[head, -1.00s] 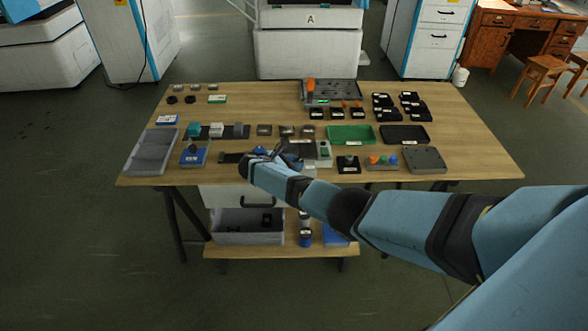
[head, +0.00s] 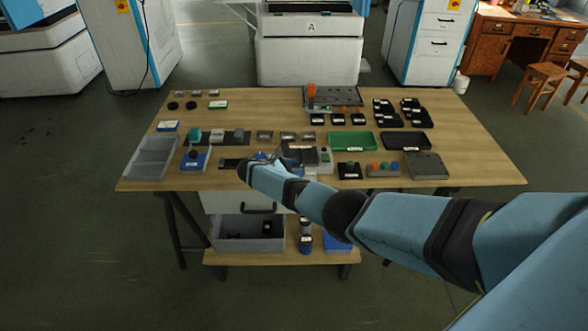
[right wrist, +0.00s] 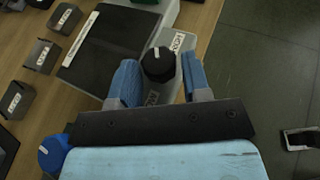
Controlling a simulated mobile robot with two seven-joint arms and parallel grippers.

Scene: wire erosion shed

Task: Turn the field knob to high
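The field knob (right wrist: 158,64) is a round black knob with a white line, on a light grey housing (right wrist: 166,18) beside a dark plate. In the right wrist view the white line points toward the top of the picture. One small white label lies up and right of the knob, another below it. My right gripper (right wrist: 160,72) is open, with one blue finger on each side of the knob; a gap shows on the right side, and contact on the left cannot be told. In the head view my right gripper (head: 262,161) hides the knob. My left gripper is not in view.
The wooden table (head: 460,130) carries several small parts, a green tray (head: 351,141), a black tray (head: 405,138) and a grey tray (head: 150,158). A blue knob (right wrist: 54,153) lies close to my gripper in the right wrist view. Bare table shows at the right.

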